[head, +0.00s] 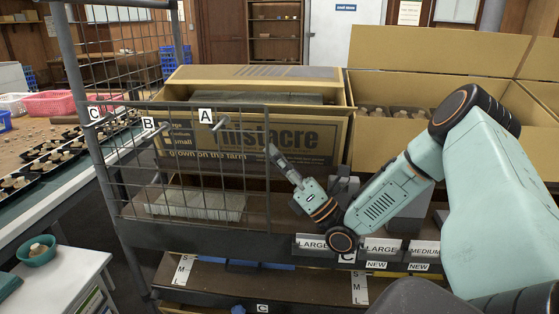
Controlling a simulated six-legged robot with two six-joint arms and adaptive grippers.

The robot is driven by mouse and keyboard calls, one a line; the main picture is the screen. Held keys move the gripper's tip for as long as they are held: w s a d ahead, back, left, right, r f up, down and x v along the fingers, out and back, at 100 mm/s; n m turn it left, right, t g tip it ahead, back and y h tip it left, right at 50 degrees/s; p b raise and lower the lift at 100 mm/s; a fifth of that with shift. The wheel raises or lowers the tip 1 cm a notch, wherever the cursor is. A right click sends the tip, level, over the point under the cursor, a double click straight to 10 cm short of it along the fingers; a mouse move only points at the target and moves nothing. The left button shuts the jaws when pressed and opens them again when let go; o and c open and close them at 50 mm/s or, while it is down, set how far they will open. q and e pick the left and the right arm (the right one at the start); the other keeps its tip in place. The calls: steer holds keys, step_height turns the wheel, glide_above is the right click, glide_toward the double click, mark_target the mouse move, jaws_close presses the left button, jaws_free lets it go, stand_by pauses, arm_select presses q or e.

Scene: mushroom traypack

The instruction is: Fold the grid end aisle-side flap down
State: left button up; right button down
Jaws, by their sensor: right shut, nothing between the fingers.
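A cardboard carton (335,130) printed "mistacre" stands on the rack behind the wire grid (190,110). Its printed front faces me, and part of it hangs behind the grid bars. Its top is open along a dark gap with grey contents (240,97); a tan flap (215,73) with print lies along the far side. Which panel is the grid-end flap I cannot tell for sure. My right gripper (274,152) is shut and empty, its tip in front of the carton's printed face, right of the grid. Touching or apart is unclear. My left gripper is not in view.
A second open carton (400,148) with mushrooms and raised flaps stands right, partly behind my right arm. Grid hooks carry labels A (206,114), B and C. A grey stack (198,204) lies on the lower shelf. A conveyor with mushroom trays (48,170) runs left.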

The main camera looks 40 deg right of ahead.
steer(key=x, duration=0.2)
steer(key=b+x, duration=0.1)
steer(key=x, duration=0.1)
steer(key=shift+w+d+r, duration=0.1)
steer(key=shift+w, duration=0.4)
steer(key=r, duration=0.2)
steer(key=w+r, duration=0.1)
steer(key=shift+d+r+p, duration=0.25)
steer(key=shift+p, duration=0.15)
steer(key=shift+w+d+r, duration=0.2)
steer(key=shift+d+r, duration=0.05)
steer(key=shift+d, duration=0.05)
steer(key=shift+a, duration=0.1)
steer(key=shift+r, duration=0.1)
